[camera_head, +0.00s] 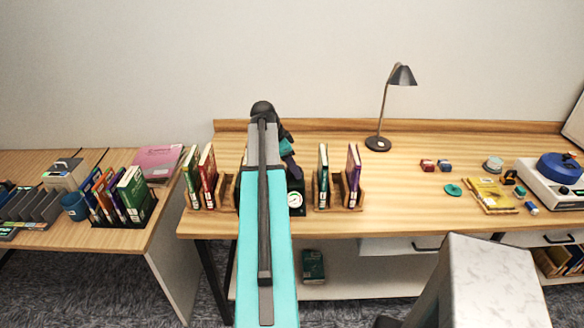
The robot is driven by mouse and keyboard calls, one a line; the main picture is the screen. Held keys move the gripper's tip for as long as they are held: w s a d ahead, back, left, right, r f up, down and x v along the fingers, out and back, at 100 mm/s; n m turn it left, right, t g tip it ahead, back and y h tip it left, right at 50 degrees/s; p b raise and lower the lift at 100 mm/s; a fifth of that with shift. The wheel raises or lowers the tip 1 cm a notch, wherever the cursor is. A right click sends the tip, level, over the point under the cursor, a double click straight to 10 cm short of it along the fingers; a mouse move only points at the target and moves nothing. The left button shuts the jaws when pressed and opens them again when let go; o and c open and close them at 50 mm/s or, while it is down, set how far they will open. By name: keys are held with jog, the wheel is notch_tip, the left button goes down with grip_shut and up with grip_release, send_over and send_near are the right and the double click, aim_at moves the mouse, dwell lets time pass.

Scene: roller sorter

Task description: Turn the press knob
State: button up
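A dark press-like device with a round white dial (296,200) stands on the wooden desk between two book racks. My teal and grey arm covers most of it, and I cannot make out its knob. My arm reaches forward over the desk and bends at a black joint. Its dark end, with my gripper (293,174), comes down just above or behind the device. The fingers are too small and dark to tell open from shut. I cannot tell whether they touch the device.
Wooden racks with upright books (207,172) and (353,172) flank the device closely. A desk lamp (378,143) stands behind to the right. Small blocks, a yellow tray (490,194) and a blue-topped machine (560,168) lie further right. The desk between the right rack and tray is mostly clear.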

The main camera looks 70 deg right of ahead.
jog(key=shift+c, duration=0.4)
jog(key=shift+s+a+f+n+h+b, duration=0.1)
jog(key=shift+n+h+b, duration=0.25)
jog(key=shift+n, duration=0.55)
jog(key=n+t+b, duration=0.1)
jog(key=n, duration=0.2)
jog(key=shift+s+a+h, duration=0.1)
jog(key=shift+h, duration=0.15)
jog(key=n+t, duration=0.1)
jog(key=n, duration=0.1)
jog(key=n+t, duration=0.1)
jog(key=n, duration=0.2)
jog(key=shift+s+t, duration=0.2)
jog(key=shift+t, duration=0.1)
jog(key=n+t, duration=0.1)
jog(key=n, duration=0.1)
jog(key=n+t, duration=0.1)
jog(key=n, duration=0.2)
jog(key=shift+s+n+b, duration=0.1)
jog(key=shift+n+b, duration=0.2)
jog(key=shift+s+d+n+t+y+b, duration=0.15)
jog(key=shift+n+t+y, duration=0.25)
jog(key=shift+n, duration=0.8)
jog(key=shift+d+n+t+y+b, duration=0.15)
jog(key=shift+n+y, duration=0.35)
jog(key=shift+n, duration=0.7)
jog(key=shift+a, duration=0.1)
jog(key=o, duration=1.1)
jog(key=shift+c, duration=0.2)
jog(key=shift+r, duration=0.2)
